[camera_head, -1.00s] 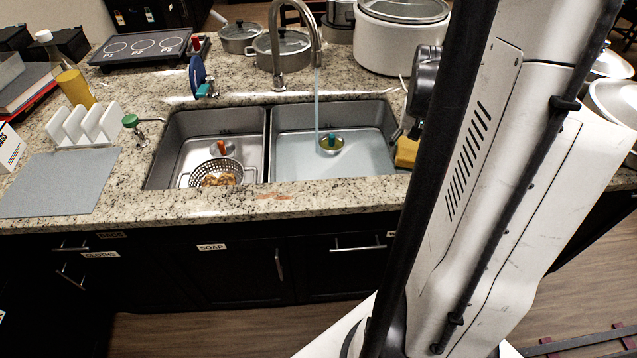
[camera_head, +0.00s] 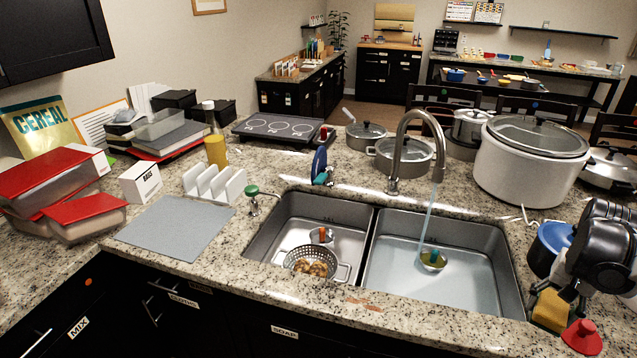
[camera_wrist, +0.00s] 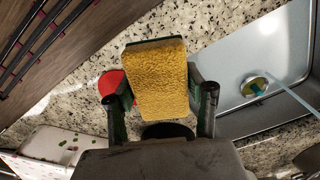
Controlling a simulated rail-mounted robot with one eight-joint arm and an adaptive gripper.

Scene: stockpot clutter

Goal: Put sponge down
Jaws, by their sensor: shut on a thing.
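The yellow sponge (camera_wrist: 160,80) with a dark scouring side is held between the two fingers of my gripper (camera_wrist: 165,95) in the wrist view. My gripper is shut on it, above the granite counter to the right of the sink. In the head view the sponge (camera_head: 551,310) shows low at the right, under the dark gripper body (camera_head: 598,250). Whether it touches the counter I cannot tell.
The right sink basin (camera_head: 480,282) holds water under a running tap (camera_head: 400,150), with a small round item in it. A white stockpot (camera_head: 520,165) stands behind.

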